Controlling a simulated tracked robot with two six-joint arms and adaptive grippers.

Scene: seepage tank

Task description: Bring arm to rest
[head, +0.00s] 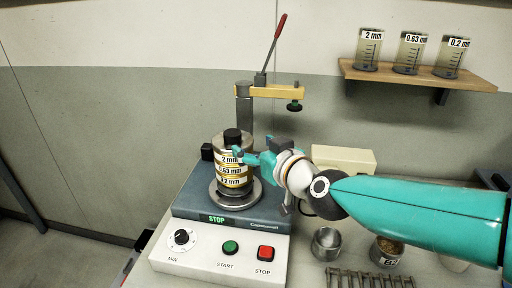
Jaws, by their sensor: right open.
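My right arm comes in from the right. Its teal gripper (243,157) is open, with its fingertips at the upper part of a sieve stack (233,180). I cannot tell whether they touch it. The stack has bands labelled 2 mm, 0.63 mm and 0.2 mm and a black knob on top. It stands upright on the round plate of a shaker (190,205), whose display reads STOP. My left gripper is not in view.
A clamp arm (270,91) with a red-handled lever reaches over the shaker. A metal cup (326,243), a jar of brown grains (386,251) and a metal rack (368,280) stand at the front right. Three labelled beakers stand on a wall shelf (418,76).

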